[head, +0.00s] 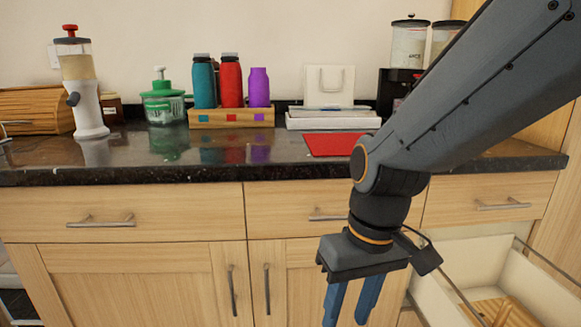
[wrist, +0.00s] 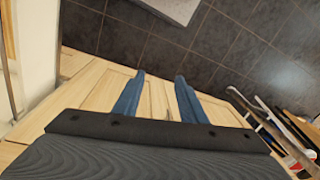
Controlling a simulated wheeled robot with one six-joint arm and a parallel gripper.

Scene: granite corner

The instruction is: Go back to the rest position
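My gripper (head: 350,304) hangs pointing down in front of the cabinet doors, below the level of the countertop. Its two blue fingers are apart with nothing between them. In the wrist view, my gripper (wrist: 159,90) also shows open and empty, with light wood and dark floor tiles beyond the fingers. My grey arm crosses the right side of the head view and hides part of the counter and drawers.
The dark granite counter (head: 120,175) holds a wooden rack (head: 231,118) with teal, red and purple bottles, a green-lidded jar (head: 163,105), a dispenser (head: 84,90) and a red mat (head: 335,144). An open drawer (head: 520,280) sticks out at lower right, near my gripper.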

